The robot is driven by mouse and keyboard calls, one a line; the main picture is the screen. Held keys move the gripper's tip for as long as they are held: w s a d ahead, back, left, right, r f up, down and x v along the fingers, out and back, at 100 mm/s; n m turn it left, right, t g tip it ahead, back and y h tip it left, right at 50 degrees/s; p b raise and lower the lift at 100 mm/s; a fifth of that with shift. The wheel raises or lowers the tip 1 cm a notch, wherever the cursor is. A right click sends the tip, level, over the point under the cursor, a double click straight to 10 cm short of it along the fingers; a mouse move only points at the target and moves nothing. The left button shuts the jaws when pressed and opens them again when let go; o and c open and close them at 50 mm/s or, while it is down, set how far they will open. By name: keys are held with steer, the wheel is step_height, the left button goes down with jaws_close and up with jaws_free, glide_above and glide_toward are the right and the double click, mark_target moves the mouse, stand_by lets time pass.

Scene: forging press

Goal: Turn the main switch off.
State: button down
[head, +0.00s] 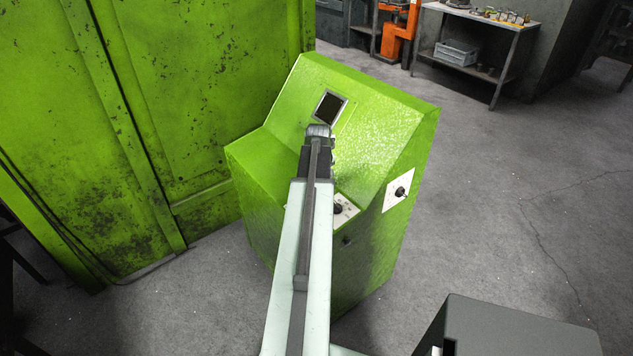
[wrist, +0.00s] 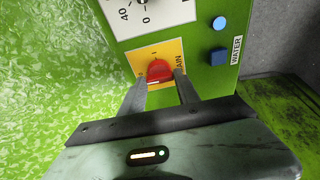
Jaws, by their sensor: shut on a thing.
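The main switch is a red knob (wrist: 159,69) on a yellow plate (wrist: 142,53) lettered "MAIN" in the wrist view. My gripper (wrist: 159,83) has a finger on each side of the knob and is shut on it. A small mark stands above the knob on the plate; I cannot tell its exact setting. In the head view my gripper (head: 319,133) is over the green console (head: 385,120), and my arm hides the switch.
In the wrist view, a white dial plate (wrist: 125,20), a blue round button (wrist: 219,23) and a dark blue square button (wrist: 218,56) by a "WATER" label are close by. A tall green cabinet (head: 190,90) stands left of the console. The floor (head: 500,200) at right is open.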

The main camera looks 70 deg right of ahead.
stand_by(0.6)
steer(key=c, duration=0.9)
jaws_free()
steer(key=p+v, duration=0.7)
steer(key=shift+r, duration=0.4)
